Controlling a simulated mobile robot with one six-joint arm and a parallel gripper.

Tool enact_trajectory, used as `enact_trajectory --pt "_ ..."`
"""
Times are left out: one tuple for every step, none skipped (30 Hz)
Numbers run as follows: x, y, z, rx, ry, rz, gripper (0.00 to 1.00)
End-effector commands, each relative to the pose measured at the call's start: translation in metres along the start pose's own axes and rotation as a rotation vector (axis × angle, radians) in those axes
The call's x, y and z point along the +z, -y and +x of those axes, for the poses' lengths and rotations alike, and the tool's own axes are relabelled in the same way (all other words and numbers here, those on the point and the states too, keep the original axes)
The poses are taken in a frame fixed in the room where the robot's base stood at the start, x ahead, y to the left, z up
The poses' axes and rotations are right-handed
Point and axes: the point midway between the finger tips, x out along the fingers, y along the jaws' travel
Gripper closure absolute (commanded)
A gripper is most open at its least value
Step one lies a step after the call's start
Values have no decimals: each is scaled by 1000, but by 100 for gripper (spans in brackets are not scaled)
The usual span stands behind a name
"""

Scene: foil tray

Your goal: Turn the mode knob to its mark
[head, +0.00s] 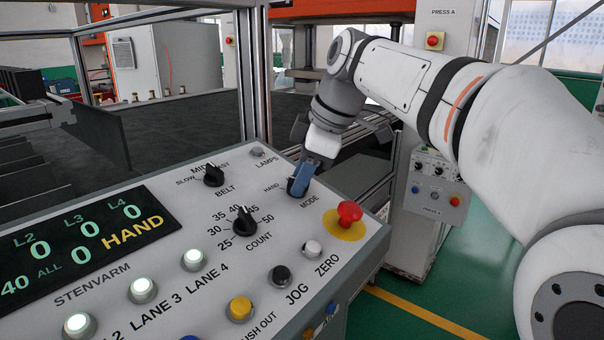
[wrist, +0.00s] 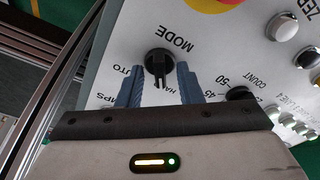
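The black mode knob (wrist: 159,64) sits on the panel by the MODE label in the wrist view. Its bar points down the picture, close to the partly hidden HAND label; the AUTO label is at its left. My gripper (wrist: 161,72) is open, with one blue finger on each side of the knob and a visible gap on both sides. I see no contact with the knob. In the head view my gripper (head: 300,181) is low over the panel beside the MODE label and hides the knob. The panel display (head: 90,240) reads HAND.
A red emergency button (head: 349,212) on a yellow disc is close to the right of my gripper. The belt knob (head: 213,175), the count knob (head: 245,222) and the lamps button (head: 257,152) stand on the same grey panel (head: 180,211). A metal post (head: 254,80) rises behind it.

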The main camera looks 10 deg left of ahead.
Motion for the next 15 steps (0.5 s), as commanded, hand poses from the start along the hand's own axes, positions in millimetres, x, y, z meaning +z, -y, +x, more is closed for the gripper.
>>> enact_trajectory --pt "0 0 -3 2 0 0 67" --pt "0 0 -6 2 -1 0 67" --pt "0 -1 -12 3 -1 0 67" --pt "0 -1 -16 4 -1 0 67" --pt "0 -1 -21 4 -1 1 67" --pt "0 -1 -28 5 -1 1 67" --pt "0 -1 -34 4 -1 1 67" --pt "0 -1 -40 5 -1 1 67" --pt "0 -1 -46 4 -1 0 67" --pt "0 -1 -51 4 -1 0 67" --pt "0 -1 -56 4 0 1 67" --pt "0 -1 -62 4 0 1 67" --pt "0 -1 -65 3 0 1 67" --pt "0 -1 -68 3 0 1 67" --pt "0 -1 -72 2 0 1 67"
